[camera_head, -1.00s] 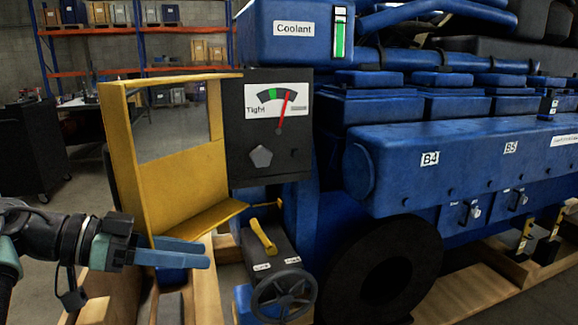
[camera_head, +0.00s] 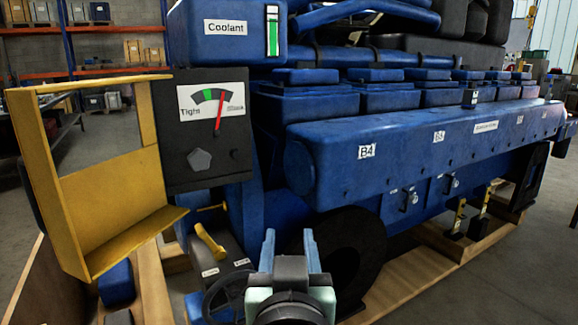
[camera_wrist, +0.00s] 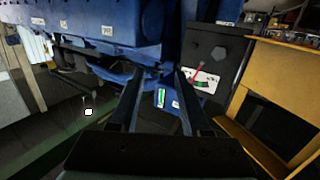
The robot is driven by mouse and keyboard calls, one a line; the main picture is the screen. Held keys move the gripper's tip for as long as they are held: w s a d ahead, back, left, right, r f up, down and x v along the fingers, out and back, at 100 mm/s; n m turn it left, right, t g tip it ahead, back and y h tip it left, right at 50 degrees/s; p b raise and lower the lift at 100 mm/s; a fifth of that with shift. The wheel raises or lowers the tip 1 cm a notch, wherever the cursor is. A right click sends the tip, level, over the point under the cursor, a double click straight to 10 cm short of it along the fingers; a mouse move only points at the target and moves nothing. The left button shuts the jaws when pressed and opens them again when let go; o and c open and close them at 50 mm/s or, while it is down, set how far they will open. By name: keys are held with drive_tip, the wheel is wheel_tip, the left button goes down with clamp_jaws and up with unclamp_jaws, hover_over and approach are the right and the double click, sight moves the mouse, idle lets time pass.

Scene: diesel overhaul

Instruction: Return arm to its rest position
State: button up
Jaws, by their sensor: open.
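My gripper (camera_head: 292,248) is at the bottom centre of the head view, its two blue fingers apart with nothing between them. It points away from the head camera toward the blue engine (camera_head: 420,150). The dark handwheel (camera_head: 228,298) is just left of it, partly hidden by my arm. In the wrist view my gripper (camera_wrist: 156,78) shows its two dark fingers apart and empty, with the engine beyond them. Whether the fingertips touch anything cannot be told, but no contact shows.
A yellow lever (camera_head: 210,241) sits near the handwheel. Wooden skids (camera_head: 440,278) lie under the engine. Floor at the right is open.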

drive_tip(key=s+r+t, duration=0.5)
drive_tip(key=s+r, duration=0.2)
drive_tip(key=r, duration=0.6)
drive_tip(key=s+r+t, duration=0.5)
drive_tip(key=s+r, duration=0.2)
drive_tip(key=r, duration=0.6)
wheel_tip(320, 180, up, 18)
drive_tip(key=w+p, duration=0.1)
drive_tip(key=p, duration=1.7)
drive_tip(key=shift+w+f+p, duration=0.15)
drive_tip(key=shift+p, duration=0.25)
drive_tip(key=shift+a, duration=0.1)
